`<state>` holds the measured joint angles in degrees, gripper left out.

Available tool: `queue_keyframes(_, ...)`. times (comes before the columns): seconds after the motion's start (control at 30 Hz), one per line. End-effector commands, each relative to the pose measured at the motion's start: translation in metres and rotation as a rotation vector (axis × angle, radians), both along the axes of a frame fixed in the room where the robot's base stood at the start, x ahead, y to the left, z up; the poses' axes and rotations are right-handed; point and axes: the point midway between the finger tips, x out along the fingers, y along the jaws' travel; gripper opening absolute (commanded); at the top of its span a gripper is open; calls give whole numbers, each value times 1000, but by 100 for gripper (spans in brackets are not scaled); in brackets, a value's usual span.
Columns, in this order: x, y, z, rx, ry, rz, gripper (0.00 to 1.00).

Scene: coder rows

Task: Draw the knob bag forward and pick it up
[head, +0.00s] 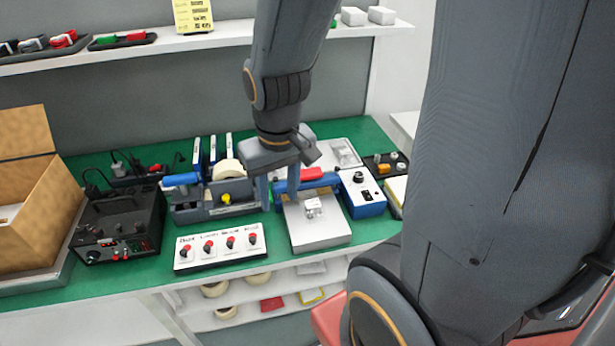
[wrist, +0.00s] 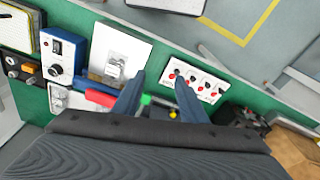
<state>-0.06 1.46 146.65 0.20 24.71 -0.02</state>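A small clear-and-white packet (head: 313,207), which looks like the knob bag, lies on a pale grey flat-topped unit (head: 322,234). I cannot make out its contents. In the wrist view the packet (wrist: 116,68) shows left of my fingers, on the same pale plate (wrist: 98,42). My gripper (head: 279,198) points down over the bench, just left of the packet in the head view. In the wrist view my gripper (wrist: 160,82) has its two fingers well apart, with nothing held between them.
A white panel with red-tipped switches (head: 222,248) stands at the front edge. A blue-and-white box (head: 363,195) is right of the pale unit. A blue bar with a red block (head: 311,174) lies behind it. A black device (head: 118,228) and a cardboard box (head: 40,215) stand left.

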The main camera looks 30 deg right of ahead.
Motion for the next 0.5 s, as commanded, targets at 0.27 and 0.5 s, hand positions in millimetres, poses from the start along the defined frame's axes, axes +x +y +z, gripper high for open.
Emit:
queue_keyframes(0.27, 41, -42, -26, 1, 47, -104, 69)
queue_keyframes(0.5, 82, -107, -68, 10, 105, -233, 69)
